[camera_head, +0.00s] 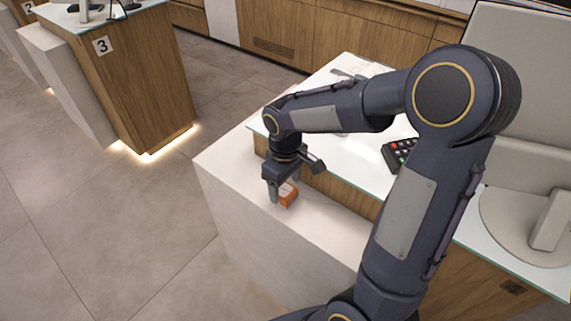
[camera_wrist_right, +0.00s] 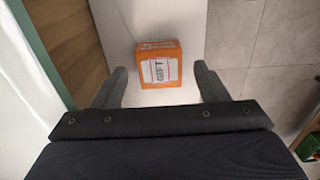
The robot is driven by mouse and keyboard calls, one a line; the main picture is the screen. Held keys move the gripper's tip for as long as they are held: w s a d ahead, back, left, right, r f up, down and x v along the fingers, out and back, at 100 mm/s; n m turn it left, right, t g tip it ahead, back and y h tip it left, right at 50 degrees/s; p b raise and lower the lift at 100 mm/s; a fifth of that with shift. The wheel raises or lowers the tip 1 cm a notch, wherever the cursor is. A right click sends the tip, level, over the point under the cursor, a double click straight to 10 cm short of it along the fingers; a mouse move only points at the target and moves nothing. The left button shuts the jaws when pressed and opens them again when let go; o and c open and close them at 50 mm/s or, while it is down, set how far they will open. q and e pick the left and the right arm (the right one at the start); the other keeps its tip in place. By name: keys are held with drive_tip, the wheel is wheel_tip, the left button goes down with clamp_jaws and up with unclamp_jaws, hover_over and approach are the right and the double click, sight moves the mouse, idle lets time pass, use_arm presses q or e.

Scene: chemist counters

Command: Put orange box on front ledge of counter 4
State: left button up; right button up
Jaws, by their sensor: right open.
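The orange box (camera_head: 288,195) sits on the white front ledge (camera_head: 235,169) of the near counter. In the right wrist view the orange box (camera_wrist_right: 158,64) shows a white label reading "GIFT" and rests on the white ledge (camera_wrist_right: 122,17). My right gripper (camera_head: 284,194) is just above the ledge at the box. In the right wrist view its two fingers (camera_wrist_right: 159,82) are apart, one on each side of the box's near end, with gaps between them and the box. My left gripper is not in view.
A card terminal (camera_head: 398,153) and a monitor (camera_head: 535,215) stand on the glass-edged countertop behind the ledge. A wooden panel (camera_head: 340,194) rises behind the ledge. Another counter marked 3 (camera_head: 130,75) stands at the upper left, across open tiled floor (camera_head: 100,220).

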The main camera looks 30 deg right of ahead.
sight(285, 191)
wheel_tip(285, 191, up, 8)
drive_tip(key=s+a+m+t+y, duration=0.2)
drive_tip(key=s+m, duration=0.1)
drive_tip(key=s, duration=0.5)
drive_tip(key=s+a+r+m+t+y, duration=0.1)
drive_tip(key=s+a+m+t, duration=0.1)
drive_tip(key=s, duration=0.7)
drive_tip(key=shift+m+t+y+p, duration=0.3)
drive_tip(key=shift+m+t+y, duration=0.1)
drive_tip(key=shift+m+t, duration=0.35)
